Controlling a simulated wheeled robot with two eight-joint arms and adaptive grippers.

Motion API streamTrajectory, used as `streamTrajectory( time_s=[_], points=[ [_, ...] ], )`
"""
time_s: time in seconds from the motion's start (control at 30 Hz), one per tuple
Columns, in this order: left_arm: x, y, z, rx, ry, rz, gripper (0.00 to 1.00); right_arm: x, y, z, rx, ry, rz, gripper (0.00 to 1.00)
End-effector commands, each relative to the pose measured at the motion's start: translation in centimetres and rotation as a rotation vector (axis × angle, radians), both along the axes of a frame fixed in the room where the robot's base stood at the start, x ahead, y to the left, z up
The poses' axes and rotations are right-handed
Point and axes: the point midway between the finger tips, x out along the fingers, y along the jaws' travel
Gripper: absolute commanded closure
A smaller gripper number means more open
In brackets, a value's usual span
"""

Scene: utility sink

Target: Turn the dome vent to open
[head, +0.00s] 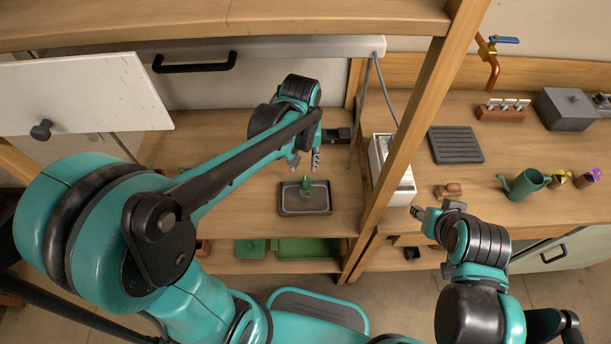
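A dark shallow tray (293,208) sits on the wooden shelf on the left side of the unit. A small green item (305,184) stands at its middle, and a faint clear cover may be over it. I cannot make out the dome vent or its setting. My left gripper (304,166) points down just above and behind the tray. Its two fingers are apart with nothing visible between them. My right gripper (418,211) is beside the right-hand bench front, far from the tray. Its fingers are too small and turned to read.
A wooden post (410,130) stands between the tray's shelf and the right bench. A white box (403,190) is right of the post. A green watering can (523,184) and a dark ribbed mat (455,145) are on the bench. A white cabinet door (85,95) stands open at left.

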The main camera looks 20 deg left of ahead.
Motion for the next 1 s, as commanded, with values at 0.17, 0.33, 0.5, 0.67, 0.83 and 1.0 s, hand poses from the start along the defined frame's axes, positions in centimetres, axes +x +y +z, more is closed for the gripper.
streamTrajectory(
  time_s=[0.17,0.33,0.5,0.67,0.83,1.0],
  points=[
    [0.7,-0.4,-1.2,0.005,0.045,0.021,0.66,0.0,0.0,0.0,0.0,0.0,0.0,0.6],
    [0.7,-0.4,-3.4,0.005,0.048,0.022,0.66,0.0,0.0,-0.9,0.0,0.0,0.0,0.6],
    [0.7,-0.4,-6.3,0.004,0.047,0.021,0.66,0.0,0.0,-2.0,0.0,0.0,0.0,0.6],
    [0.7,-0.4,-8.2,0.004,0.046,0.021,0.66,0.0,0.0,-2.7,0.0,0.0,0.0,0.6],
    [0.7,-0.4,-8.9,0.004,0.046,0.021,0.66,0.0,0.0,-2.8,0.0,0.0,0.0,0.6],
    [0.7,-0.4,-8.8,0.004,0.046,0.021,0.66,0.0,0.0,-2.8,0.0,0.0,0.0,0.6]
  ],
)
